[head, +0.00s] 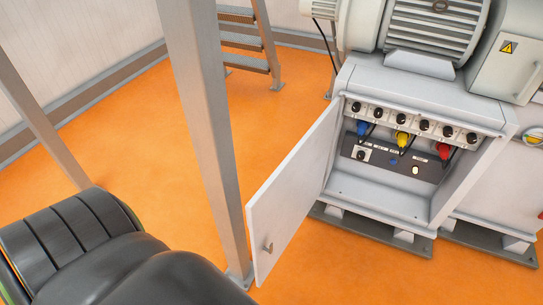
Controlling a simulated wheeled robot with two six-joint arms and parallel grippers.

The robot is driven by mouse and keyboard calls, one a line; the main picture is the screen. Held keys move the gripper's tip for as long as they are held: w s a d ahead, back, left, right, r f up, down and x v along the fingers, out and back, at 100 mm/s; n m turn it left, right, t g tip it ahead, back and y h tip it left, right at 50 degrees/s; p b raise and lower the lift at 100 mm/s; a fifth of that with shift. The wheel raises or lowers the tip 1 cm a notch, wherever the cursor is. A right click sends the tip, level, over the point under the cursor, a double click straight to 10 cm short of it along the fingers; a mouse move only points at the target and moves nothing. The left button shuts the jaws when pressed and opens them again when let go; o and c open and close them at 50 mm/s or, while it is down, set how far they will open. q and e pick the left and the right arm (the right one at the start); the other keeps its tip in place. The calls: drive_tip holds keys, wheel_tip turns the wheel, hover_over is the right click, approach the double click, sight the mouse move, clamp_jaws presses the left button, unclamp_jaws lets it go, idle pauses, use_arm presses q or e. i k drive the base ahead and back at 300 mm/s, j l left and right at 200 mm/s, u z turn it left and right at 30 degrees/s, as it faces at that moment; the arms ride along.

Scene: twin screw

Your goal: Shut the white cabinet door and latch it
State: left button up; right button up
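The white cabinet (452,106) stands at the right in the head view with its front open. Its white door (293,193) is hinged on the cabinet's left side and swung wide open toward me. A small grey latch handle (267,247) sits low near the door's free edge. Inside the cabinet are a row of black knobs (397,121) and blue, yellow and red plugs (402,139). Neither of my grippers is in view.
A grey metal post (205,130) stands just left of the door, close to its free edge. A motor (432,25) sits on top of the cabinet. Metal steps (245,40) stand at the back. Orange floor (130,130) is clear at the left.

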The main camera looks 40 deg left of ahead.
sight(277, 210)
drive_tip(key=j+z, duration=0.15)
drive_tip(key=j, duration=0.7)
drive_tip(key=j+z, duration=0.2)
drive_tip(key=j, duration=0.6)
drive_tip(key=k+j+z, duration=0.15)
drive_tip(key=j, duration=0.7)
drive_tip(key=k+j+z, duration=0.2)
drive_tip(key=k+z, duration=0.15)
drive_tip(key=k+l+z, duration=0.25)
drive_tip(key=k+z, duration=0.15)
drive_tip(key=k, duration=0.05)
